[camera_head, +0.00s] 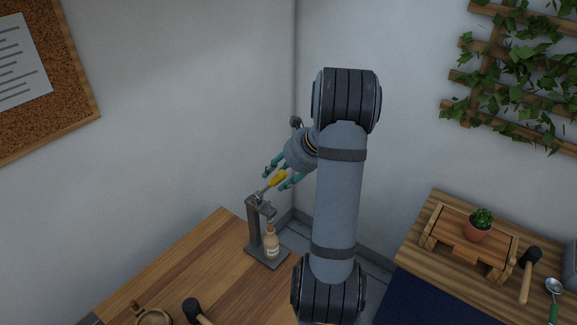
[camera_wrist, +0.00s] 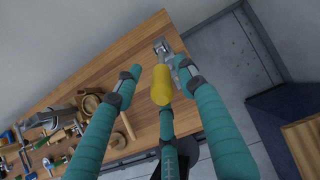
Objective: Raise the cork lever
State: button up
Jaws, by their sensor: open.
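The cork lever has a yellow handle (camera_head: 279,178) on a grey metal rod. It slants up to the right from the top of a grey corking stand (camera_head: 254,226) at the table's far corner. A tan bottle (camera_head: 271,243) with a pale label stands upright on the stand's base. My gripper (camera_head: 275,180) is open at the handle, with teal fingers on either side of it. In the wrist view the yellow handle (camera_wrist: 161,84) lies between the spread fingers of my gripper (camera_wrist: 158,68). Contact with the fingers cannot be told.
The wooden table (camera_head: 225,275) is bare in front of the stand. A black-headed mallet (camera_head: 195,310) and a wooden piece (camera_head: 151,316) lie at its near edge.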

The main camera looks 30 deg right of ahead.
jog(key=v, duration=0.9)
jog(key=shift+s+r, duration=0.2)
send_near(269, 186)
jog(key=x, duration=0.5)
jog(key=shift+w+d, duration=0.2)
jog(key=shift+w, duration=0.1)
jog(key=shift+w+f, duration=0.15)
jog(key=shift+f, duration=0.05)
jog(key=shift+d+f, duration=0.1)
jog(key=shift+f, duration=0.05)
jog(key=shift+a, duration=0.2)
jog(key=shift+d+r, duration=0.1)
jog(key=shift+r, duration=0.1)
